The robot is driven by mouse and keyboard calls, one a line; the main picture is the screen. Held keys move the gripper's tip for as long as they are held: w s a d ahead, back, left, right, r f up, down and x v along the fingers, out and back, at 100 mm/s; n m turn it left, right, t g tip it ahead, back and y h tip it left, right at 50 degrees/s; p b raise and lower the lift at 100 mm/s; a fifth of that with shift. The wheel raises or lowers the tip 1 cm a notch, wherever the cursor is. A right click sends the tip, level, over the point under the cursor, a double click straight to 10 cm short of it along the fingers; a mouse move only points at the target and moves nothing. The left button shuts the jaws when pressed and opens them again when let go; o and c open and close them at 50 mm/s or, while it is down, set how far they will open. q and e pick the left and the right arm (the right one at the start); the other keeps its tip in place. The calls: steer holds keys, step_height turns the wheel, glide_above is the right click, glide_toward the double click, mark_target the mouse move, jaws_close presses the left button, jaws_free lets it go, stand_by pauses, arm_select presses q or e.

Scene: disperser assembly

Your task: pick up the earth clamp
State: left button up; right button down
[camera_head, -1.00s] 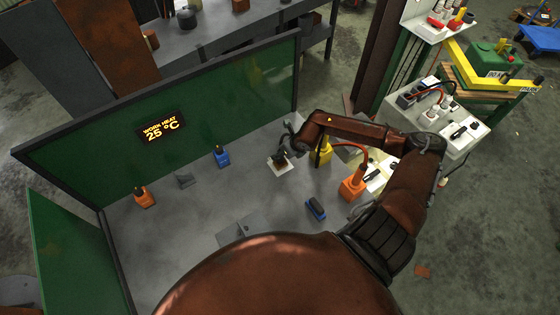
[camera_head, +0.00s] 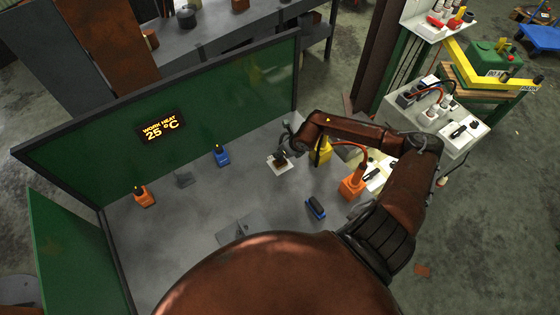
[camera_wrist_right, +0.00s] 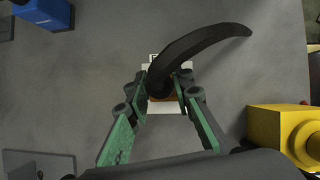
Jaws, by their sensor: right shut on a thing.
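The earth clamp (camera_wrist_right: 195,46) is dark, with a long curved handle that sweeps to the upper right in the right wrist view. In the head view the small dark clamp (camera_head: 280,158) is at the white square pad (camera_head: 282,168) on the bench. My right gripper (camera_wrist_right: 166,88) has its green-sided fingers closed around the clamp's body, with an orange-brown part showing between them. In the head view the right gripper (camera_head: 287,147) reaches in from the right over the pad. I cannot tell whether the clamp touches the pad. My left gripper is not in view.
A yellow block (camera_head: 322,152) stands just right of the gripper, and an orange block (camera_head: 352,187) with a cable is further right. A blue block (camera_head: 222,155) is to the left. A dark blue-handled item (camera_head: 316,208) lies in front. Green panels (camera_head: 180,110) wall the bench's back.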

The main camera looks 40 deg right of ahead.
stand_by(0.3)
steer(key=shift+w+r, duration=0.1)
steer(key=shift+r, duration=0.05)
stand_by(0.3)
steer(key=shift+r, duration=0.4)
step_height(320, 180, up, 2)
steer(key=shift+r+b, duration=0.1)
steer(key=shift+b, duration=0.3)
steer(key=s+r+p, duration=0.1)
steer(key=s+r, duration=0.4)
steer(key=s, duration=0.2)
steer(key=s+d+r+p, duration=0.1)
steer(key=s+r+p, duration=0.1)
steer(key=s+r, duration=0.2)
steer(key=shift+s+d+r+p, duration=0.2)
steer(key=shift+s+r+p, duration=0.15)
steer(key=shift+s, duration=1.2)
